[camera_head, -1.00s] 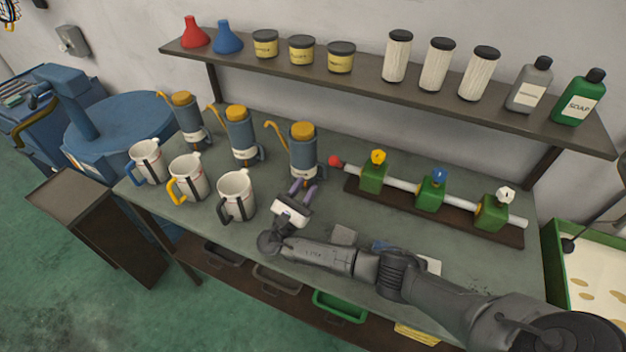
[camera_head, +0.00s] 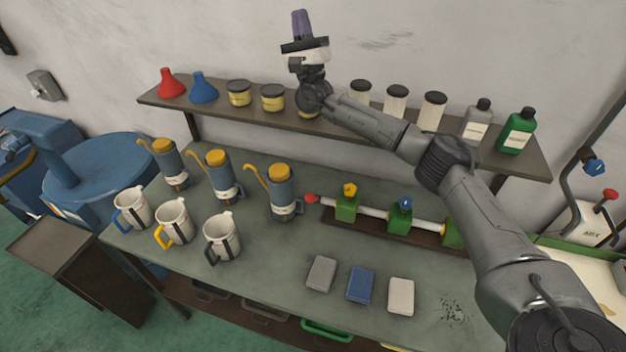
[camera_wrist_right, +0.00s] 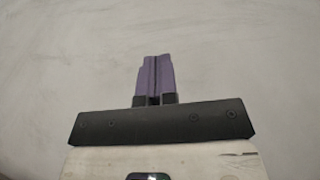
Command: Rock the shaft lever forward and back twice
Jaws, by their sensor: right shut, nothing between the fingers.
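No part is clearly marked as the shaft lever. At the right edge of the head view, bent grey rods rise by a white labelled unit (camera_head: 580,224); one has a blue knob (camera_head: 594,166), and a red knob (camera_head: 610,194) stands near. My right gripper (camera_head: 301,22) is raised in front of the wall above the shelf, far left of these knobs, fingers pointing up. Its purple fingers are together and empty, as the right wrist view also shows (camera_wrist_right: 154,78), with only bare wall beyond. My left gripper is out of view.
The workbench (camera_head: 290,325) holds mugs (camera_head: 221,238), blue-grey cans (camera_head: 284,190), several small blocks (camera_head: 360,284) and a red-tipped rail with green valves (camera_head: 347,207). My right arm crosses before the shelf (camera_head: 215,117) and hides part of the rail. A blue machine (camera_head: 100,175) stands left.

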